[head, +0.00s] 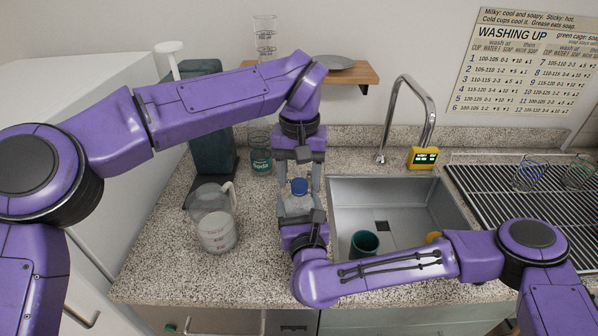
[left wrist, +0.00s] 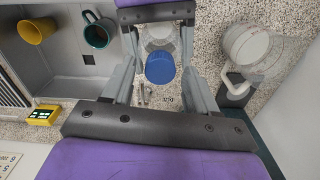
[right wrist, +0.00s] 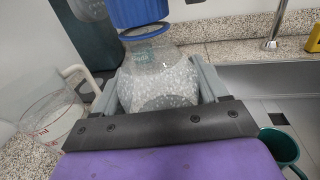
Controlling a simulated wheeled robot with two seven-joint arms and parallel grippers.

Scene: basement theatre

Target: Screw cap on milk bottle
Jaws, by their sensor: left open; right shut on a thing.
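A clear milk bottle (right wrist: 162,75) stands upright over the counter left of the sink. My right gripper (right wrist: 160,85) is shut on its body, a finger on each side. A blue cap (right wrist: 138,12) sits at the bottle's mouth, with a thin dark-blue ring just below it; I cannot tell whether it is threaded on. The cap also shows in the head view (head: 299,187) and the left wrist view (left wrist: 160,68). My left gripper (head: 298,180) is open, with its fingers on either side of the cap and apart from it. The bottle's base is hidden in the head view.
A clear measuring jug (head: 216,225) stands left of the bottle. A jar labelled Soda (head: 261,161) and a dark appliance (head: 211,125) are behind. The sink (head: 450,200), right, holds a green mug (head: 364,243) and a yellow cup (head: 433,238). A tap (head: 428,105) stands behind the sink.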

